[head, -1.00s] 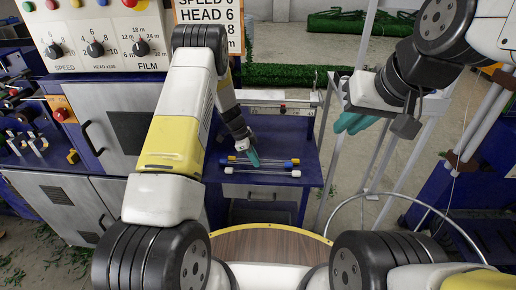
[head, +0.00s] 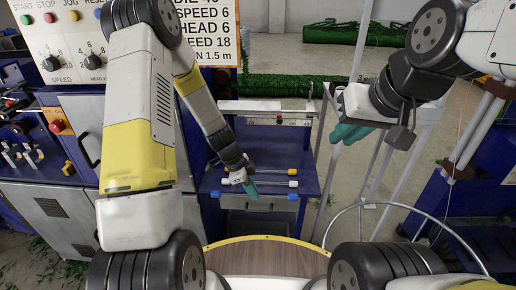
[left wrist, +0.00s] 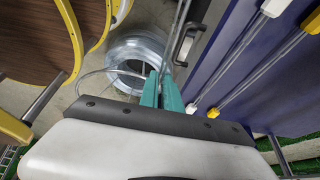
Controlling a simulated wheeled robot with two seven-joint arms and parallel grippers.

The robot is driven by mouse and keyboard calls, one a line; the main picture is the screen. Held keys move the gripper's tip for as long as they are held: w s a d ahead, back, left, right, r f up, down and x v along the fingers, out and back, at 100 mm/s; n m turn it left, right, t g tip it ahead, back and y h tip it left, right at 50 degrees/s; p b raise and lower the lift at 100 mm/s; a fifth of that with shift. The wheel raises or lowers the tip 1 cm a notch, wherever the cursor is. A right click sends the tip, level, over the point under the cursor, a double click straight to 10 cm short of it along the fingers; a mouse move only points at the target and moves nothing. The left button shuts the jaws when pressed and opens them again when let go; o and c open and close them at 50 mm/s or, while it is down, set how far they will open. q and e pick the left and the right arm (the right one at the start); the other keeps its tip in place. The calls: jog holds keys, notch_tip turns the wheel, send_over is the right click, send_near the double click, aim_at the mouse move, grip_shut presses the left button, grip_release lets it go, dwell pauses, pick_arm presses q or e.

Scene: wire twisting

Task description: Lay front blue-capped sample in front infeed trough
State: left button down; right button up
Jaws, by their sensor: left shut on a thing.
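Three thin rod samples show at the blue table (head: 312,180): one yellow-capped (head: 292,171), one white-capped (head: 293,184) and the front blue-capped sample (head: 293,197). My left gripper (head: 252,190) is shut on the blue-capped sample and holds it along the table's front edge. In the left wrist view its teal fingers (left wrist: 161,92) are close together, with a thin rod running up from them; its blue caps are not clear there. White (left wrist: 275,8) and yellow (left wrist: 312,24) caps lie to the right. My right gripper (head: 351,132) hangs empty at upper right; its opening is unclear. I cannot make out the front infeed trough.
A grey machine with control knobs (head: 48,64) stands left. A drawer (head: 258,204) is under the table edge. A metal frame (head: 383,160) stands right of the table. A wire coil (left wrist: 135,60) lies on the floor.

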pick_arm(q)
jog(key=shift+s, duration=0.15)
jog(key=shift+w+a+r+n, duration=0.1)
jog(key=shift+w+r+n, duration=0.15)
jog(key=shift+n, duration=0.25)
jog(key=w+a+r+n+t+y, duration=0.1)
jog(key=a+r+n+t+y, duration=0.3)
jog(key=n, duration=1.3)
jog(key=a+r, duration=0.3)
jog(key=a, duration=0.3)
jog(key=shift+w+t, duration=0.3)
jog(key=shift+a, duration=0.1)
